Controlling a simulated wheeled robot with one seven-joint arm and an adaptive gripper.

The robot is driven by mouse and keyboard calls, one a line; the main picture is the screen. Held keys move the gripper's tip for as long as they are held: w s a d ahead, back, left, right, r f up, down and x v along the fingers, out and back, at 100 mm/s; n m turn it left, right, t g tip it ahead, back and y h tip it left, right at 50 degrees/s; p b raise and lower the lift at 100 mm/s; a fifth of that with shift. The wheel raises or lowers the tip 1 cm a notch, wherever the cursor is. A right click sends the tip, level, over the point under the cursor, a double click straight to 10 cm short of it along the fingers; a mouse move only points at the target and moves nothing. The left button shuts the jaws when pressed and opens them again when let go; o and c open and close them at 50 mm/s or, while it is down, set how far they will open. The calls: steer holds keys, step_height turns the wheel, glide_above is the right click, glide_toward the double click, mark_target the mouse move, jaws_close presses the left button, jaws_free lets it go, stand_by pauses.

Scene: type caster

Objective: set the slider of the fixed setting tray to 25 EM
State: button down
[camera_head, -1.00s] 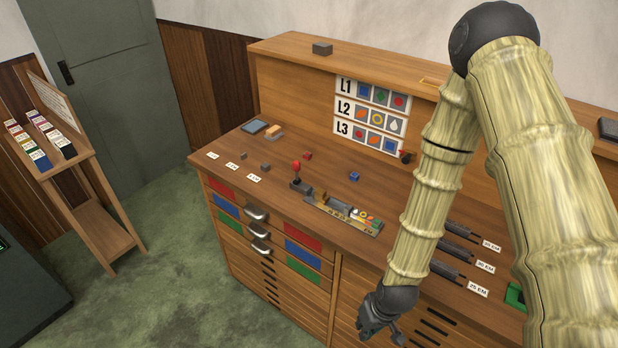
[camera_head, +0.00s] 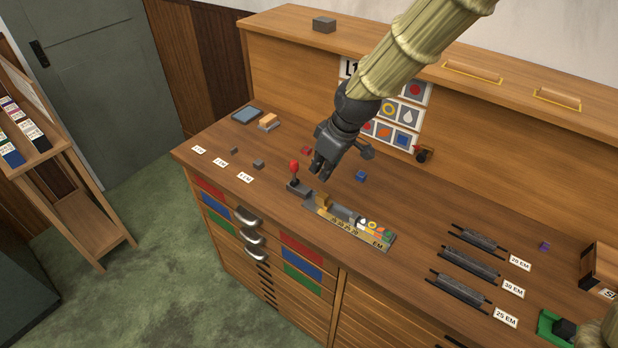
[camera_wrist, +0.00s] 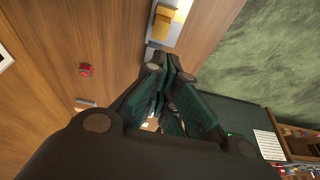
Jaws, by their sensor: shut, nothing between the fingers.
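The setting tray (camera_head: 388,243) lies on the cabinet top, with a scale along its front and an EM mark near its right end. A gold slider block (camera_head: 322,201) sits toward its left end, and a gold block also shows at the top of the wrist view (camera_wrist: 166,22). Several tiles with coloured signs sit in the right part. The scale figures are too small to read against the slider. A red-knobbed lever (camera_head: 294,168) stands at the left end. My gripper (camera_head: 318,174) is shut and empty, above and just behind the slider, apparently not touching it.
A red cube (camera_head: 306,151) and a blue cube (camera_head: 361,176) lie behind the tray. Dark racks (camera_head: 470,262) with EM labels lie to the right. A sign board (camera_head: 408,112) stands behind. Drawer handles (camera_head: 247,217) protrude below the front edge.

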steer(key=w, duration=0.1)
steer(key=p, duration=0.2)
glide_above(306, 193)
steer(key=d, duration=0.2)
steer(key=f, duration=0.4)
steer(key=shift+s+f, duration=0.35)
steer(key=shift+f, duration=0.05)
steer(key=shift+s+a+f, duration=0.2)
steer(key=shift+f, duration=0.45)
steer(key=shift+w+p+x, duration=0.25)
steer(key=shift+p+x, duration=0.15)
steer(key=shift+x, duration=0.75)
steer(key=shift+s+f, duration=0.1)
